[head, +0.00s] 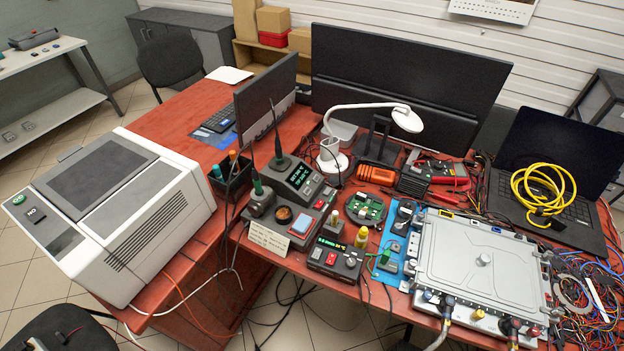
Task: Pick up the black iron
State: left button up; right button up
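A slim black iron (278,147) stands upright, its thin tip pointing up, at the back of a grey soldering station (301,181) with a lit display. Its lower end meets the station there; I cannot tell how it is held. A second iron with a green grip (257,187) sits in a dark holder at the station's left. Neither of my grippers is in view.
A black pen box (231,182) stands left of the station and a white lamp (333,158) to its right. A second display unit (335,259) sits in front. A large grey-white machine (124,213) fills the left. A silver metal case (481,262) and cables crowd the right.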

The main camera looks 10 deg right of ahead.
aim_at(280, 160)
jog(key=i+j+z, duration=0.2)
jog(key=z, duration=0.15)
jog(key=i+j+z, duration=0.2)
jog(key=z, duration=0.15)
jog(key=i+j+z, duration=0.1)
jog(key=j+z, duration=0.25)
